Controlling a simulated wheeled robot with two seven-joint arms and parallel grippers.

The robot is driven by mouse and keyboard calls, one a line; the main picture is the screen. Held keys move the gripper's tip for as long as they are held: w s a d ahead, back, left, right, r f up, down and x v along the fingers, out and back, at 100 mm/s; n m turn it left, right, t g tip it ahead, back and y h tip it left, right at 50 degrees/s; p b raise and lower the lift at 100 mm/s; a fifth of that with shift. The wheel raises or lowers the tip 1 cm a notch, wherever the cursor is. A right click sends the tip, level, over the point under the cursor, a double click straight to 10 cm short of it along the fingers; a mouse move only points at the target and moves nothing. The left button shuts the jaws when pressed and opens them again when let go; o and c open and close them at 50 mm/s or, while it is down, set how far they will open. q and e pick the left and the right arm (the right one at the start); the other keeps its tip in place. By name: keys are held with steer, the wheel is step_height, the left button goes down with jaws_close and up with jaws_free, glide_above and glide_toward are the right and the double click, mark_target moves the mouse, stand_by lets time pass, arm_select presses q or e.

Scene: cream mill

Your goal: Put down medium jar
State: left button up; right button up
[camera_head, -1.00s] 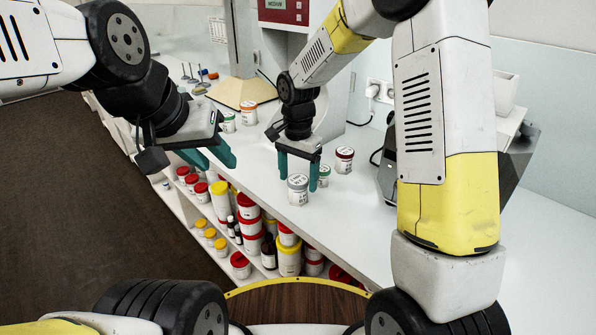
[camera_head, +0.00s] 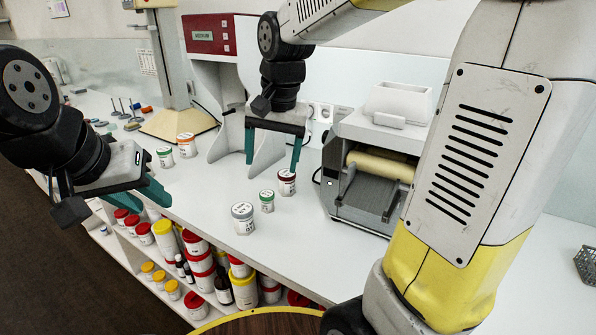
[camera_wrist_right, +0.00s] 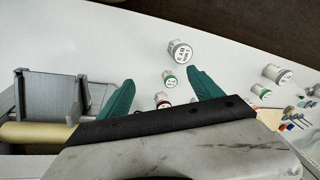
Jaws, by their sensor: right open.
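Three jars stand upright in a close group on the white counter: a larger grey-lidded jar (camera_head: 243,217), a small green-lidded jar (camera_head: 267,201) and a dark-red-lidded jar (camera_head: 287,182). I cannot tell for sure which is the medium jar. My right gripper (camera_head: 272,168) is open and empty, pointing down above and behind the group. In the right wrist view the grey-lidded jar (camera_wrist_right: 180,51), green-lidded jar (camera_wrist_right: 170,79) and red-lidded jar (camera_wrist_right: 162,100) show beyond and between its fingers. My left gripper (camera_head: 157,192) is open and empty near the counter's front edge.
More jars, one green-lidded (camera_head: 165,156) and one orange-lidded (camera_head: 186,145), stand further left. Another jar (camera_wrist_right: 277,74) shows in the right wrist view. A roller machine (camera_head: 375,180) stands at right. Shelves of containers (camera_head: 200,262) lie below the counter edge. The front counter right of the jars is clear.

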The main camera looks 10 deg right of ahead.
steer(key=s+d+r+n+t+y, duration=0.1)
steer(key=s+d+n+t, duration=0.3)
steer(key=s, duration=0.8)
steer(key=shift+s+d+r, duration=0.25)
steer(key=shift+s+d, duration=0.15)
steer(key=shift+d, duration=0.75)
